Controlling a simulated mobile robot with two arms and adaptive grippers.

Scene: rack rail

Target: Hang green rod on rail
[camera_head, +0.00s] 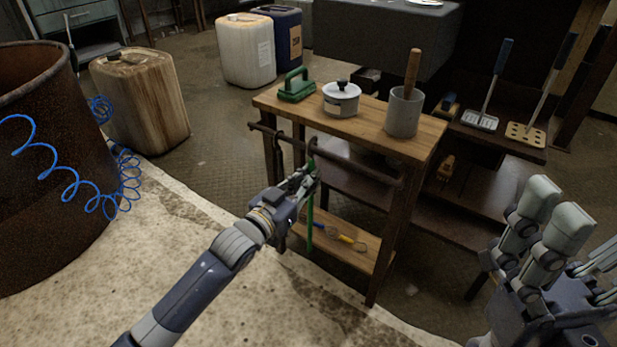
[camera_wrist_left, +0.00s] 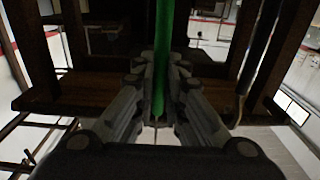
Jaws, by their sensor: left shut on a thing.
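The green rod (camera_head: 310,222) hangs roughly upright in front of the wooden table; its upper end is by the gripper. My left gripper (camera_head: 309,181) is shut on it, just in front of the dark rail (camera_head: 345,162) along the table's front. In the left wrist view the rod (camera_wrist_left: 163,50) runs between the two fingers of the gripper (camera_wrist_left: 165,95). I cannot tell whether the rod's top touches the rail. Grey linked parts of my right gripper (camera_head: 545,240) show at the lower right; their opening is unclear.
A dark hook (camera_head: 281,150) hangs on the rail, left of the gripper. Tools lie on the lower shelf (camera_head: 365,262).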

